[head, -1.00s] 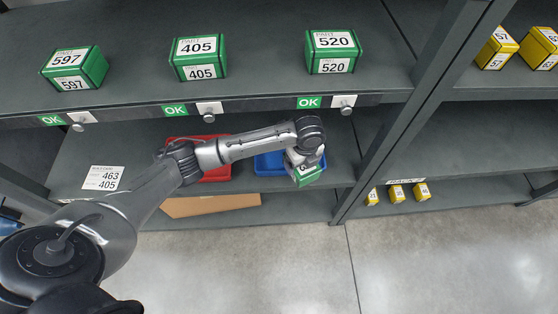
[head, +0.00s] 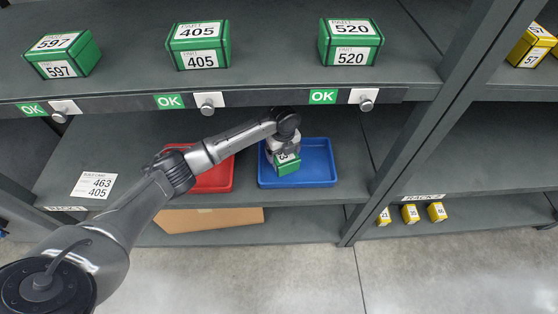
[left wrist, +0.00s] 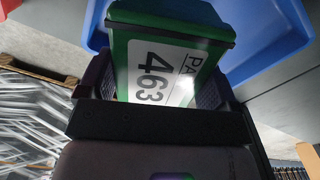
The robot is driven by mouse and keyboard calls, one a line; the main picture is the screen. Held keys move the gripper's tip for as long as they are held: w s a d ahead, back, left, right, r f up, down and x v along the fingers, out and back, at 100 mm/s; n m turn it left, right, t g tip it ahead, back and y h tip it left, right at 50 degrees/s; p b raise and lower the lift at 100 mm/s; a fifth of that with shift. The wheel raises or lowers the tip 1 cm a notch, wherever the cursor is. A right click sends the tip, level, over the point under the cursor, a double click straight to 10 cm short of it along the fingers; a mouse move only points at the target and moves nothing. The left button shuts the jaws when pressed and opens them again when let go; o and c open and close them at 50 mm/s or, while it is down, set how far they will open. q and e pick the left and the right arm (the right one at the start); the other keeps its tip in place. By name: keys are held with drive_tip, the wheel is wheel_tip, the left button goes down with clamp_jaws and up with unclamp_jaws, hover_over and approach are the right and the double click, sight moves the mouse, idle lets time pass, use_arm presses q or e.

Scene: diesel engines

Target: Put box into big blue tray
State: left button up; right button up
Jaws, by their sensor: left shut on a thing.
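A green box (head: 287,168) with a white label is held by my left gripper (head: 285,153), over the left part of the big blue tray (head: 318,184) in the head view. In the left wrist view the box (left wrist: 165,60) reads PART 463 and sits between the gripper's fingers (left wrist: 150,95), which are shut on it. The blue tray (left wrist: 262,62) shows behind and right of the box there. Whether the box touches the tray's floor cannot be told. My right gripper is not in view.
A red tray (head: 215,180) stands left of the blue tray on the same shelf. Green boxes 597 (head: 62,55), 405 (head: 199,46) and 520 (head: 351,42) stand on the shelf above. A cardboard box (head: 210,218) lies below. A rack post (head: 420,120) stands to the right.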

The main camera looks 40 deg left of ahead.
sight(279, 156)
use_arm(q)
drive_tip(key=shift+w+a+f+b, duration=0.2)
drive_tip(key=shift+a+f, duration=0.15)
drive_tip(key=shift+a, duration=0.3)
drive_tip(key=shift+w+a+f+b, duration=0.2)
drive_tip(key=shift+a+f, duration=0.1)
drive_tip(key=shift+a, duration=0.3)
drive_tip(key=shift+f+b, duration=1.05)
drive_tip(key=shift+f, duration=1.05)
drive_tip(key=shift+r, duration=0.1)
drive_tip(key=o, duration=1)
drive_tip(key=shift+f, duration=0.2)
drive_tip(key=shift+o, duration=0.2)
drive_tip(key=shift+r, duration=0.15)
wheel_tip(279, 156, up, 12)
drive_tip(key=p, duration=0.4)
drive_tip(key=shift+p, duration=0.35)
